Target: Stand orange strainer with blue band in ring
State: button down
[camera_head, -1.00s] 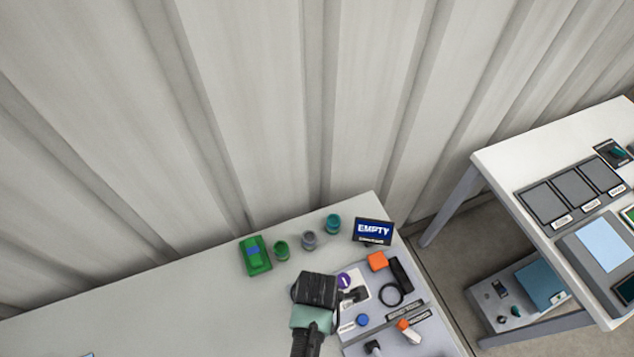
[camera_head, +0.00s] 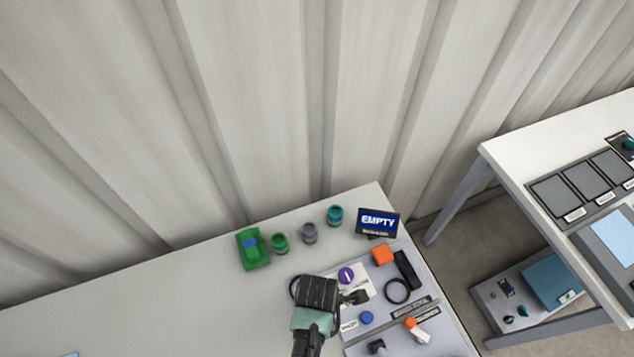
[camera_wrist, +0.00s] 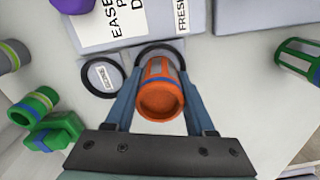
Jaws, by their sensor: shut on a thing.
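My gripper (camera_wrist: 162,78) is shut on the orange strainer (camera_wrist: 161,103) in the wrist view, one finger on each side. The strainer has an orange rim, an orange open cup end facing the camera and a grey mesh side. A second black ring (camera_wrist: 84,74) lies to the left around a small label. In the head view my gripper (camera_head: 354,297) is over the grey panel and the strainer is hidden.
A green block (camera_head: 253,249), a green strainer (camera_head: 280,243), a grey one (camera_head: 309,233) and a teal one (camera_head: 335,215) stand along the back. The EMPTY sign (camera_head: 378,222) stands behind the panel (camera_head: 375,335). Another black ring (camera_head: 388,291) lies right of my gripper.

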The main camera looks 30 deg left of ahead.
jog(key=shift+f, duration=0.1)
jog(key=shift+c, duration=0.8)
grip_release()
notch_tip(320, 180, up, 13)
jog(key=shift+w, duration=0.1)
